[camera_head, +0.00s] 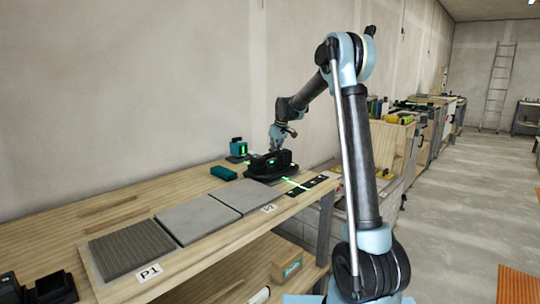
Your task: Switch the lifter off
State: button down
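The lifter appears to be the black device (262,168) with a raised body, at the far end of the wooden bench, by the third grey tile. My gripper (277,149) points down just above the device, at its far side. I cannot tell whether it touches the device, and its fingers are too small to read as open or shut. Any switch on the device is too small to make out.
Grey tiles lie in a row on the bench (60,228), including a ribbed one (133,249) by label P1. A teal laser tool (238,150) with green lights and a teal box (223,173) stand behind. A green line crosses a dark strip (318,182).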

jog(key=shift+s+a, duration=0.1)
jog(key=shift+a, duration=0.15)
jog(key=shift+d, duration=0.3)
jog(key=shift+w+d, duration=0.1)
jog(key=shift+w, duration=0.1)
jog(key=shift+w+d, duration=0.45)
jog(key=shift+r, duration=0.5)
jog(key=s+a+v, duration=0.1)
jog(key=a+v, duration=0.1)
jog(key=v, duration=1)
jog(key=shift+r, duration=0.45)
